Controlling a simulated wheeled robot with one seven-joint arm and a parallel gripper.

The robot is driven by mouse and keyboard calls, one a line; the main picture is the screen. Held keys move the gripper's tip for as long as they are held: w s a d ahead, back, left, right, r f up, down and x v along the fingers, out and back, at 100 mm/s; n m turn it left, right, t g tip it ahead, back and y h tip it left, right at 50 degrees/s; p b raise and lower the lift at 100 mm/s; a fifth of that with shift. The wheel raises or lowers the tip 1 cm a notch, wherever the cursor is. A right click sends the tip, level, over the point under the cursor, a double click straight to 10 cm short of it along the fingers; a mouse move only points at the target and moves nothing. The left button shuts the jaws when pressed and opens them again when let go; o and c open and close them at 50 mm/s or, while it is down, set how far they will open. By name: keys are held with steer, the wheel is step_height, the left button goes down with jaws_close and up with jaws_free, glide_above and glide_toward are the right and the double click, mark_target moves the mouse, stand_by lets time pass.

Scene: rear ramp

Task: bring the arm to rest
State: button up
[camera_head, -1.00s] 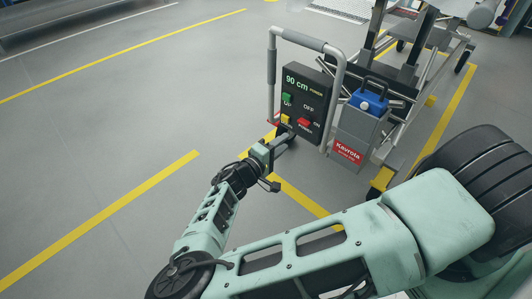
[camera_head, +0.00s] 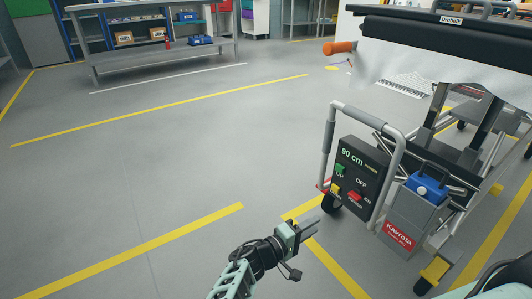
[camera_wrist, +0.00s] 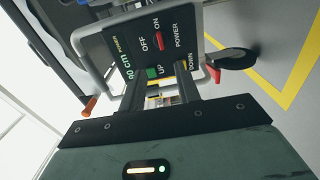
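My gripper (camera_head: 311,227) is in the lower middle of the head view, left of and below the black control panel (camera_head: 358,178), apart from it. In the wrist view the two fingers of my gripper (camera_wrist: 163,82) stand apart with nothing between them. The panel (camera_wrist: 150,50) shows beyond the fingertips. It reads 90 cm and has a green UP button (camera_head: 340,170), a yellow button (camera_head: 335,189) and a red power switch (camera_head: 354,196) near ON. My forearm enters from the bottom edge of the head view.
A grey box labelled Kavrola (camera_head: 405,222) with a blue unit (camera_head: 428,187) stands right of the panel. A grey tubular handle (camera_head: 327,135) frames the panel. A wheeled frame with a black top (camera_head: 450,35) is behind. A workbench (camera_head: 165,50) stands far left. The left floor is clear.

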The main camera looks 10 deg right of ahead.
steer(key=s+a+m+g+y, duration=0.1)
steer(key=s+a+g+y, duration=0.1)
steer(key=s+g+y, duration=0.6)
steer(key=s+a+r+n+g+y, duration=0.1)
steer(key=s+a+r+g+y, duration=0.1)
steer(key=s+a+r+y, duration=0.7)
steer(key=s+r+n+t+p, duration=0.2)
steer(key=r+p, duration=1.6)
steer(key=r, duration=0.9)
steer(key=s+d+r+n+t+p, duration=0.1)
steer(key=s+r+p, duration=0.3)
steer(key=r+p, duration=1.4)
step_height(320, 180, up, 9)
steer(key=shift+s+d+f+n+t+y, duration=0.15)
steer(key=shift+n+t+y, duration=0.15)
steer(key=shift+n+t, duration=0.1)
